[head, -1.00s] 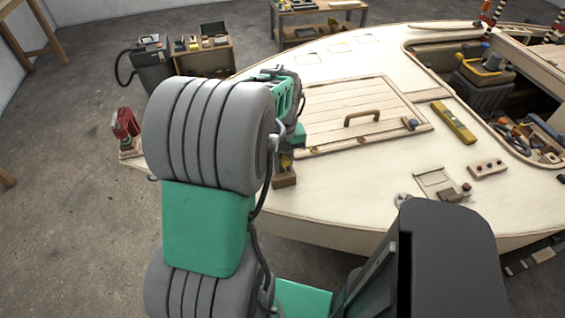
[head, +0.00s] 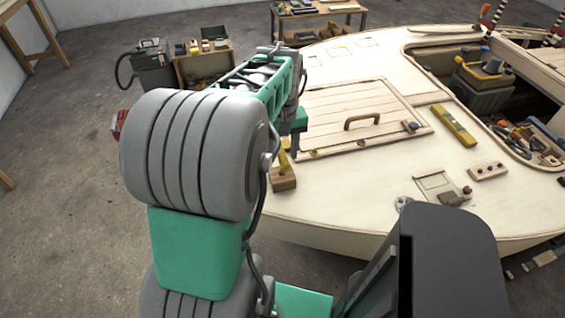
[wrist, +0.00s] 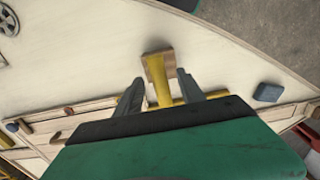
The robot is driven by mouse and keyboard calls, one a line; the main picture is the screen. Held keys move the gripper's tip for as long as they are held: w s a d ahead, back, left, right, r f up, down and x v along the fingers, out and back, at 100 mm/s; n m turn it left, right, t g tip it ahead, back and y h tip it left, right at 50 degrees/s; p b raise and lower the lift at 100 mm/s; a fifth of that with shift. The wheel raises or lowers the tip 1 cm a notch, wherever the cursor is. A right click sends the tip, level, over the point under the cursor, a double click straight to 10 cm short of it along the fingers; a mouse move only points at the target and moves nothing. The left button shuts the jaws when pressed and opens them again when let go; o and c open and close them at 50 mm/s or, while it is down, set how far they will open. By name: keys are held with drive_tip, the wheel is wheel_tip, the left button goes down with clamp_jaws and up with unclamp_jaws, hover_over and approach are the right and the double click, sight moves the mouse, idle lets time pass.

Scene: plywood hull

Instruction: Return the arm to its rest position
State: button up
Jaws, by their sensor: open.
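My arm stands in the middle of the head view, its green forearm reaching toward the boat's pale deck (head: 330,205). My gripper (wrist: 158,82) shows in the wrist view with its two dark fingers spread and nothing held between them. Beyond the fingers, a small wooden block with a yellow upright part (wrist: 158,65) rests on the deck. The same block (head: 283,182) shows in the head view just below the end of my arm. The fingertips are not clear in the head view.
A hatch with a wooden handle (head: 362,121) and a yellow level (head: 454,125) lie on the deck to the right. A dark block (wrist: 268,92) shows in the wrist view. A tool cart (head: 205,65) stands behind my arm. Open floor lies left.

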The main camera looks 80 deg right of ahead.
drive_tip(key=shift+r, duration=0.65)
drive_tip(key=w+a+r+n+h, duration=0.1)
drive_tip(key=w+a+n, duration=0.2)
drive_tip(key=w+a, duration=0.5)
drive_tip(key=w+a+r+n, duration=0.15)
drive_tip(key=w+a, duration=0.35)
drive_tip(key=w, duration=0.7)
drive_tip(key=w+a+f+n+t, duration=0.1)
drive_tip(key=w+a+n, duration=0.2)
drive_tip(key=a, duration=1)
drive_tip(key=w+a+f+n+t+y, duration=0.1)
drive_tip(key=a+n, duration=0.3)
drive_tip(key=a, duration=1)
drive_tip(key=shift+w+a+t, duration=0.3)
drive_tip(key=shift+w+t, duration=0.3)
drive_tip(key=shift+w, duration=0.3)
drive_tip(key=shift+n, duration=0.25)
